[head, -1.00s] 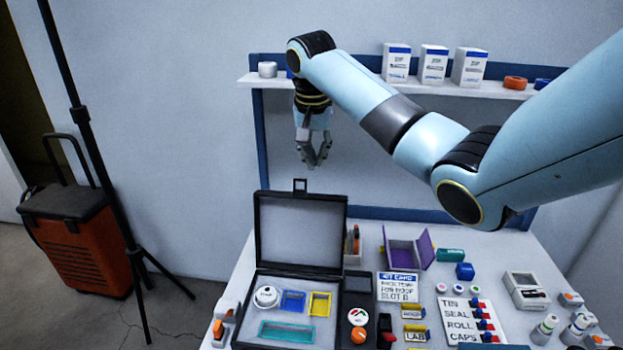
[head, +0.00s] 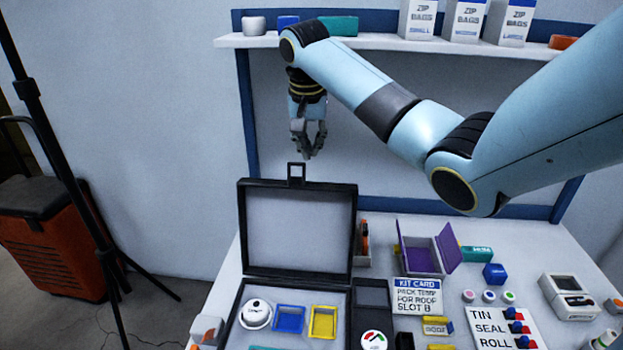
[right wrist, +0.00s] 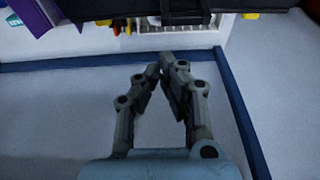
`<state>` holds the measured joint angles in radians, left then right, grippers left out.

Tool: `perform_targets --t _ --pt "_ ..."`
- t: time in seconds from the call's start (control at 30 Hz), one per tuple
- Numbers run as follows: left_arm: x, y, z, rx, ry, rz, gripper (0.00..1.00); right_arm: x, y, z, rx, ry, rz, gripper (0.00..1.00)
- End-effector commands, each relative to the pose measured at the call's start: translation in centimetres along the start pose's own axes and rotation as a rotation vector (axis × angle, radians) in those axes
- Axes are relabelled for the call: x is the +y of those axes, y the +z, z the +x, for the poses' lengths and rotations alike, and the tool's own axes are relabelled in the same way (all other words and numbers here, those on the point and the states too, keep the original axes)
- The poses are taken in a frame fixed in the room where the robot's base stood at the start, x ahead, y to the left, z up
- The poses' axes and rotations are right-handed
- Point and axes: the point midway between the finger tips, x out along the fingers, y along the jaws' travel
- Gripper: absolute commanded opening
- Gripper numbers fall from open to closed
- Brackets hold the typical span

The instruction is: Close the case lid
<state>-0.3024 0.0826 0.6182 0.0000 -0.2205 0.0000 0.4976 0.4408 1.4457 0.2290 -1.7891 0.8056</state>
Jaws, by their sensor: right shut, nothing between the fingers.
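The black case stands open on the table, its lid (head: 297,227) upright at the back with a small latch loop (head: 296,173) on its top edge. The case base (head: 231,327) holds a white round sensor (head: 255,314), a blue tray (head: 289,319) and a yellow tray (head: 323,322); its front is cut off by the frame. My right gripper (head: 312,155) hangs pointing down, just above and behind the lid's top edge, apart from it. It is shut and empty. In the right wrist view its fingertips (right wrist: 168,65) meet. My left gripper is not in view.
A shelf (head: 380,42) with boxes runs behind my right arm. Right of the case are an open purple box (head: 424,258), a kit card (head: 417,295) and a label board (head: 502,330). A tripod (head: 62,170) stands at the left.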

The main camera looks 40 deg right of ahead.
Motion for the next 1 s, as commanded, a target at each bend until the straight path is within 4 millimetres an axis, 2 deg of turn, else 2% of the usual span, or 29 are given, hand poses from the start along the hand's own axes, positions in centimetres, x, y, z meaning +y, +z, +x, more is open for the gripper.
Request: perform_targets --t 0.17,0.4,0.6,0.73,1.0 --pt "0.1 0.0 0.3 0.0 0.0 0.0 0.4 0.0 0.1 1.9 -0.002 0.002 0.0 0.0" --pt "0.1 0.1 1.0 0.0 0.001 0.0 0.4 0.0 0.2 6.5 -0.004 0.002 0.0 0.0" --pt "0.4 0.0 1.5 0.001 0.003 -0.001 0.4 0.0 0.1 9.1 -0.001 0.001 0.0 0.0" --pt "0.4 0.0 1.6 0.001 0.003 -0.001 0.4 0.0 0.1 9.8 0.0 0.001 0.0 0.0" --pt "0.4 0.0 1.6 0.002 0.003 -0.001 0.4 0.0 0.1 10.0 0.0 0.0 -0.001 0.0"
